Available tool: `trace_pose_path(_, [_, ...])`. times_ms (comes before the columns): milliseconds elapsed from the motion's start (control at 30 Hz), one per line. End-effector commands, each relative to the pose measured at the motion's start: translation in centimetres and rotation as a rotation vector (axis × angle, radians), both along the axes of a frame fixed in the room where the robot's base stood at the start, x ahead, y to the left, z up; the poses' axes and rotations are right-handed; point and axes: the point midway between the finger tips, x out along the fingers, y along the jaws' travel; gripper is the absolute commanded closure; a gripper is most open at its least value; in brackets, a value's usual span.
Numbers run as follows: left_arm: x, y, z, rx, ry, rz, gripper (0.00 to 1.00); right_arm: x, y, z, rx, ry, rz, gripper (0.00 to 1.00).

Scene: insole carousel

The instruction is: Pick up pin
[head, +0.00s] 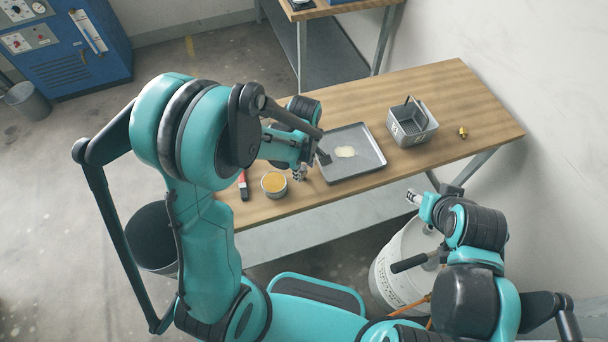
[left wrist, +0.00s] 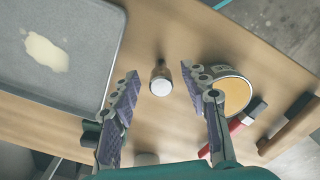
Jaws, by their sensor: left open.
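The pin (left wrist: 161,77) stands on the wooden table in the left wrist view, a small dark body with a pale, round metal top. My left gripper (left wrist: 160,82) is open, with one finger on either side of the pin and a visible gap to each. In the head view my left gripper (head: 311,166) is low over the table between the tray and the can; I cannot make out the pin clearly there. My right gripper (head: 413,197) is beyond the table's front edge, above the white drum; its jaw opening is too small to tell.
A grey tray (head: 372,163) with a pale puddle lies beside my left gripper. A grey basket (head: 426,135) and a small brass piece (head: 462,132) are farther right. A white drum (head: 390,283) stands below.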

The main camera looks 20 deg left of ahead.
Motion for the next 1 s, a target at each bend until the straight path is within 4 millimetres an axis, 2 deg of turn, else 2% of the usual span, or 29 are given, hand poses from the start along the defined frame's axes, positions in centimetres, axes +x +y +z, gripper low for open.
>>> trace_pose_path(100, [0.0, 0.0, -0.8, 0.0, 0.0, 0.0, 0.54, 0.0, 0.0, -0.3, 0.0, 0.0, 0.0, 0.55])
trace_pose_path(300, [0.0, 0.0, -0.8, 0.0, 0.0, 0.0, 0.54, 0.0, 0.0, -0.2, 0.0, 0.0, 0.0, 0.55])
trace_pose_path(333, [0.0, 0.0, -0.8, 0.0, 0.0, 0.0, 0.6, 0.0, 0.0, -0.2, 0.0, 0.0, 0.0, 0.55])
trace_pose_path(400, [0.0, 0.0, -0.8, 0.0, 0.0, 0.0, 0.78, 0.0, 0.0, -0.2, 0.0, 0.0, 0.0, 0.55])
trace_pose_path(500, [0.0, 0.0, -0.8, 0.0, 0.0, 0.0, 1.0, 0.0, 0.0, -0.2, 0.0, 0.0, 0.0, 0.55])
trace_pose_path(833, [0.0, 0.0, -0.7, 0.0, 0.0, -0.001, 1.0, 0.0, 0.0, -0.2, 0.0, 0.0, 0.0, 0.55])
trace_pose_path(1000, [0.0, 0.0, 0.4, 0.0, 0.0, -0.001, 1.0, 0.0, 0.0, 0.3, 0.0, 0.0, 0.0, 0.55])
